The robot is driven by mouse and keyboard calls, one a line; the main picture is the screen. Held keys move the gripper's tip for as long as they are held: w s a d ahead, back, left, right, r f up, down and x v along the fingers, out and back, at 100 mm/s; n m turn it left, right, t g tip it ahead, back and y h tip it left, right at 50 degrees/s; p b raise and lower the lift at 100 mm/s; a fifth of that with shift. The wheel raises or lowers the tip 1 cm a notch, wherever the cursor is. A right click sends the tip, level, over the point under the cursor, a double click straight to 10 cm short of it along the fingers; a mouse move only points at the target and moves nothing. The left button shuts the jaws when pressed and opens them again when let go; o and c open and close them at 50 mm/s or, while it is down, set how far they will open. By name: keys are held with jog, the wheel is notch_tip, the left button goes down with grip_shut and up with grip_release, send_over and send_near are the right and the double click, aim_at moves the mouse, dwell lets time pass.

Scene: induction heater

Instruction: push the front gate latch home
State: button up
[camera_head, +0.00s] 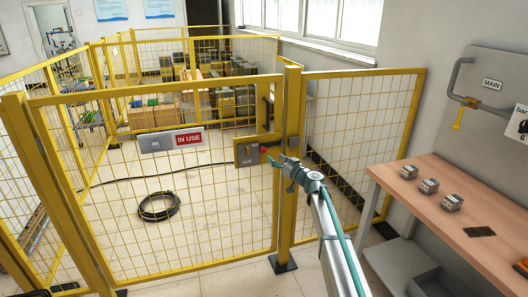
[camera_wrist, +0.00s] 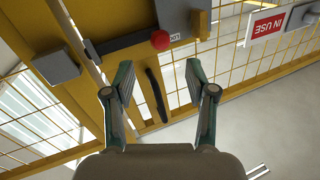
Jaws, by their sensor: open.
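The front gate (camera_head: 160,200) is a yellow mesh frame that stands in line with its yellow post (camera_head: 289,150). The latch (camera_head: 250,152) is a grey unit on a yellow plate at the gate's right edge, with a red knob. The wrist view shows the red knob (camera_wrist: 160,40), a dark bar (camera_wrist: 115,45) running left from it, and a grey block (camera_wrist: 57,67) on the post side. Whether the bar enters the block is unclear. My gripper (camera_wrist: 159,75) is open and empty, its fingers pointing toward the latch. It also shows in the head view (camera_head: 276,161), apart from the knob as far as I can tell.
A dark vertical handle (camera_wrist: 156,94) is below the knob in the wrist view. An "IN USE" sign (camera_head: 189,139) hangs on the gate. A wooden bench (camera_head: 450,200) with small metal blocks stands at right. A coiled hose (camera_head: 158,207) lies behind the gate.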

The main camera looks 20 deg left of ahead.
aim_at(265, 151)
jog(key=p+x, duration=0.3)
jog(key=x, duration=0.6)
jog(key=shift+w+r, duration=0.1)
jog(key=shift+w+a, duration=0.2)
jog(key=shift+a, duration=0.3)
grip_shut()
